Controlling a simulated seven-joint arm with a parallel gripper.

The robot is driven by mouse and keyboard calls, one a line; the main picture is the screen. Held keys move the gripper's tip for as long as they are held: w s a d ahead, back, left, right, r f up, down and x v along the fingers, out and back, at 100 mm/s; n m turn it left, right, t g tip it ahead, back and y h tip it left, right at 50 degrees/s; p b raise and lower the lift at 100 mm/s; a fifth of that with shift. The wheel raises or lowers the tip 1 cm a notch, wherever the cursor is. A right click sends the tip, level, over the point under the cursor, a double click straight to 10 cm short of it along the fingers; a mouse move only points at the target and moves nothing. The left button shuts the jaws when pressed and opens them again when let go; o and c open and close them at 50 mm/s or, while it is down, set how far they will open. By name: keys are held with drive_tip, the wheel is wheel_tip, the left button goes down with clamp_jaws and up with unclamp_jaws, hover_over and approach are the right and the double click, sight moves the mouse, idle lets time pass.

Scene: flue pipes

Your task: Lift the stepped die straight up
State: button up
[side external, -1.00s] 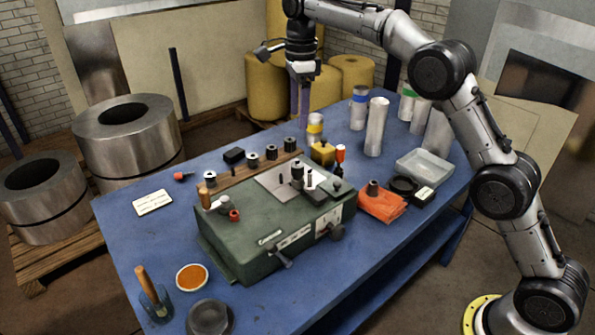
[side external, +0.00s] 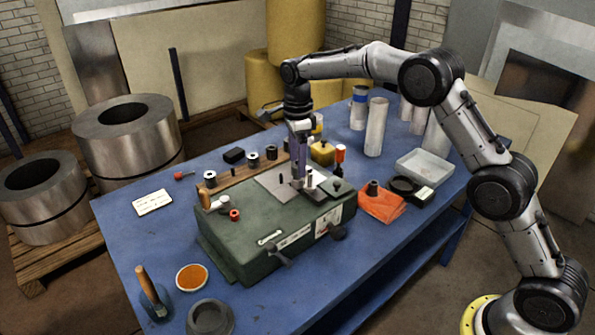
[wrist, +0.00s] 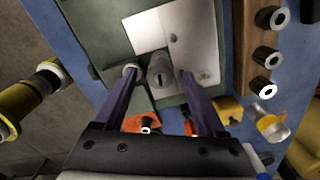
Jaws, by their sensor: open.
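The stepped die (wrist: 160,68), a grey metal cylinder with a slot in its top, stands upright on the pale plate (wrist: 203,50) of the green machine (side external: 262,225). In the wrist view it sits between the two purple fingers of my gripper (wrist: 157,75), with a visible gap to the right finger. My gripper (side external: 299,180) points down over the plate in the side view. It is open, with its fingertips low around the die. The fingers mostly hide the die there, and I cannot tell whether either finger touches it.
A slim silver post (side external: 310,178) stands close beside the fingers. A small dark pin (side external: 282,182) is on the plate. A wooden rack (side external: 232,178) with several dies lies behind.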

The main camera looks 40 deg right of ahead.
drive_tip(key=shift+f, duration=1.2)
clamp_jaws()
